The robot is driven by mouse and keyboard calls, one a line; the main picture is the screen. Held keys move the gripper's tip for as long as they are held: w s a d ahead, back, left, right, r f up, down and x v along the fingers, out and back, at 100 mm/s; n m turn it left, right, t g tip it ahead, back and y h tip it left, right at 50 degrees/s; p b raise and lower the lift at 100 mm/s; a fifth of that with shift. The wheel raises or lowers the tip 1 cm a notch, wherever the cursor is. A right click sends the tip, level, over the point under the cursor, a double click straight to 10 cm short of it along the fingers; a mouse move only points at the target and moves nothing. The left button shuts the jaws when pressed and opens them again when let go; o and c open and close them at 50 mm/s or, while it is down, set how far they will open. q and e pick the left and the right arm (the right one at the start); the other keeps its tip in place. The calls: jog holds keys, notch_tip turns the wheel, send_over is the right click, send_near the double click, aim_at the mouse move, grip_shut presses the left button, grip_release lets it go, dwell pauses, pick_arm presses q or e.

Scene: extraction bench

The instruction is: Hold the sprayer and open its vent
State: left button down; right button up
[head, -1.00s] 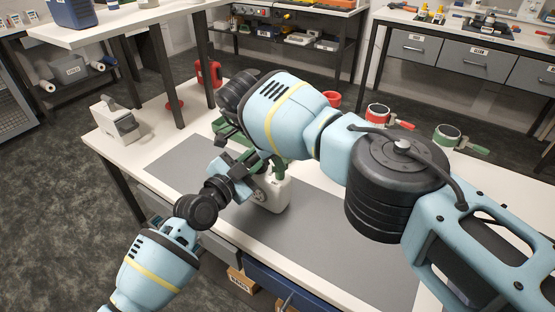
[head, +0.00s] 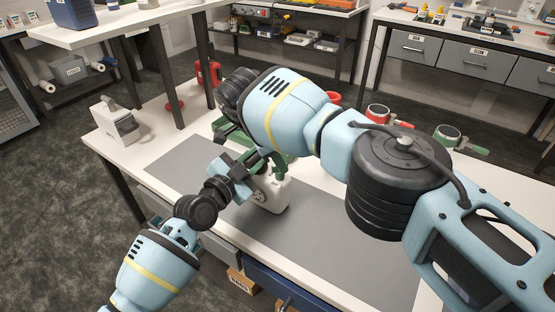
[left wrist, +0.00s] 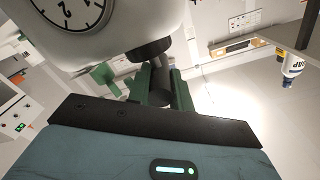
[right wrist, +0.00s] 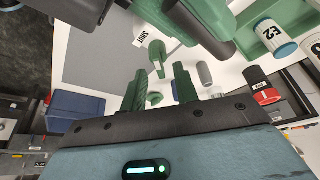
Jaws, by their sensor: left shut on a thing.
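The sprayer has a white tank (head: 274,194) and stands on the grey mat in the head view, with green parts at its top. In the left wrist view the tank (left wrist: 110,25) shows close up with a round black-and-white gauge. My left gripper (left wrist: 160,85) is shut on a dark part of the sprayer beside the tank. My right gripper (right wrist: 160,88) has its green fingers apart, with no object clearly held between them. In the head view my right arm hides part of the sprayer's top. I cannot make out the vent clearly.
The grey mat (head: 330,235) lies on the white bench. A white device (head: 116,122) stands at its left end, and a red container (head: 208,73) behind.

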notch_tip(320, 180, up, 9)
jog(key=shift+r, duration=0.15)
dwell(0.4)
jog(key=o, duration=0.3)
jog(key=shift+o, duration=0.2)
jog(key=s+n+t+y, duration=0.1)
jog(key=n+y, duration=0.1)
jog(key=n, duration=0.4)
jog(key=s+d+n+t+y, duration=0.1)
jog(key=s+n, duration=0.1)
jog(key=n, duration=0.4)
jog(key=s+d+r+n+t+y, duration=0.1)
jog(key=s+n+y, duration=0.1)
jog(key=n, duration=0.4)
jog(key=shift+y, duration=0.3)
jog(key=shift+w, duration=0.1)
jog(key=x, duration=1.2)
